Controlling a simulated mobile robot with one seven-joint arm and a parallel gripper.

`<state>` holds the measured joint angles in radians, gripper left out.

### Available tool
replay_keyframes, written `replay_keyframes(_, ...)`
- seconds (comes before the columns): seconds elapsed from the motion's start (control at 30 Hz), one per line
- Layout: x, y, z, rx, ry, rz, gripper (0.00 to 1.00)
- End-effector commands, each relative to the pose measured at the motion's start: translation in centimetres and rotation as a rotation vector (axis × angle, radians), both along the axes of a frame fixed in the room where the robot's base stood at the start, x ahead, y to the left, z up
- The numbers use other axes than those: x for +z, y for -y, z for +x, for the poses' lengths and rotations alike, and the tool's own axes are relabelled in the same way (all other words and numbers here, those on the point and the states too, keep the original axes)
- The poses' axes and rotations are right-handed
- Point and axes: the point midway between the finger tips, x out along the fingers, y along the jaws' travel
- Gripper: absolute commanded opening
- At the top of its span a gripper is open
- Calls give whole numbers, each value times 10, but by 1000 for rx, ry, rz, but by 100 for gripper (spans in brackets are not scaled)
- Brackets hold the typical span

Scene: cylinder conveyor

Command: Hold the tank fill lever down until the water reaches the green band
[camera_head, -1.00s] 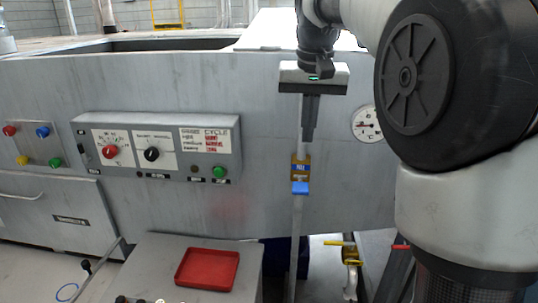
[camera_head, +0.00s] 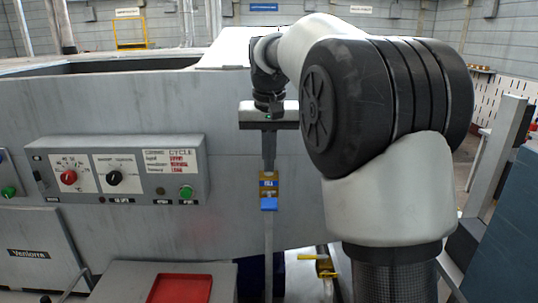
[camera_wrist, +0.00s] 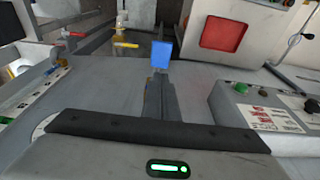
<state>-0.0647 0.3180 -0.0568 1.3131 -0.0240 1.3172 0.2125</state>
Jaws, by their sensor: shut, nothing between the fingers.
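A blue tab (camera_head: 269,204), likely the fill lever, sits below a small yellow and blue label plate (camera_head: 268,181) at the front of a grey metal tank (camera_head: 260,215). The label is too small to read surely. My gripper (camera_head: 269,168) points down with its shut fingers just above the label plate, in line with the tab. Nothing is held. In the wrist view the blue tab (camera_wrist: 161,54) shows just beyond my fingertips (camera_wrist: 160,80); I cannot tell if they touch it. The water and green band are not visible.
A control box (camera_head: 120,172) with red, black and green controls is mounted on the tank to the left. A red tray (camera_head: 180,288) rests on a grey cabinet below. A yellow-handled valve (camera_head: 327,268) stands low, right of the tab. A dark panel is at far right.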

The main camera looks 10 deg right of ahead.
Motion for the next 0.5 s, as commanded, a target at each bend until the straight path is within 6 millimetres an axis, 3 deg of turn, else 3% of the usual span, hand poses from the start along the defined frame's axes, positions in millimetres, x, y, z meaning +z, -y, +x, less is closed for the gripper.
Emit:
replay_keyframes(0.23, -54, 2, 9, 0, -4, 0, 0)
replay_keyframes(0.5, -83, 0, 2, 0, 0, 0, 0)
